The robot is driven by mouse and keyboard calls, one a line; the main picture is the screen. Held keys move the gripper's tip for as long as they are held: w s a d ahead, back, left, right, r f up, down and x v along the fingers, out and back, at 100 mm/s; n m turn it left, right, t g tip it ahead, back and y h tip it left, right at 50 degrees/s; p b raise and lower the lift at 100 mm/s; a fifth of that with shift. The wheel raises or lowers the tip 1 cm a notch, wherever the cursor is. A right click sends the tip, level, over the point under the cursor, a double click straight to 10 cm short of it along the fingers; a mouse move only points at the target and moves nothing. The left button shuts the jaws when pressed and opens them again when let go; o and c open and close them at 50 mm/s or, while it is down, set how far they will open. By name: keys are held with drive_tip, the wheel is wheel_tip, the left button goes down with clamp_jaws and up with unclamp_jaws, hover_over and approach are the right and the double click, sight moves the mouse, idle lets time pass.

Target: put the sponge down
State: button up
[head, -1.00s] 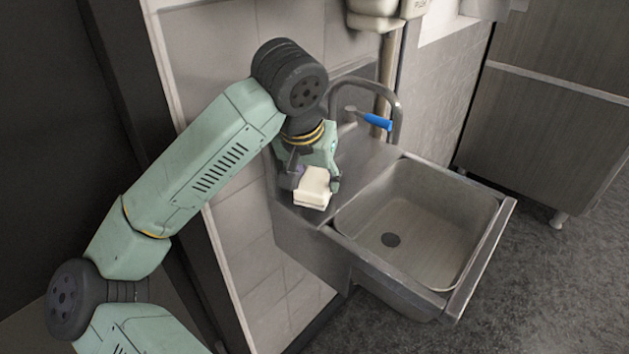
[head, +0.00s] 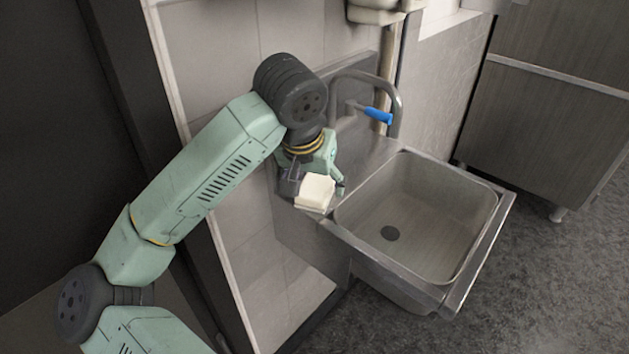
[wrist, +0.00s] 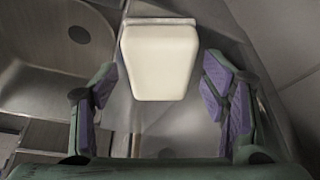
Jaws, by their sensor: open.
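The sponge (head: 315,192) is a cream-white block at the left end of the sink's metal ledge in the head view. In the wrist view the sponge (wrist: 159,60) lies at the top centre, just beyond and between the fingers. My gripper (head: 318,186) is at the sponge in the head view. In the wrist view my gripper (wrist: 165,95) has its purple-padded fingers spread apart, with a gap visible on each side of the sponge. The sponge's underside is hidden, but it appears to rest on the ledge.
The steel sink basin (head: 420,215) with its drain is right of the sponge. A curved faucet (head: 398,105) with a blue lever (head: 378,115) stands behind. A tiled wall is at the left and back. The ledge's front edge is close to the sponge.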

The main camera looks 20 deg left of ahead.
drive_tip(key=shift+r+p, duration=0.35)
drive_tip(key=shift+p, duration=0.2)
drive_tip(key=b+v, duration=0.3)
drive_tip(key=v, duration=0.8)
drive_tip(key=shift+s+r, duration=0.15)
drive_tip(key=shift+r, duration=0.15)
drive_tip(key=shift+s, duration=0.1)
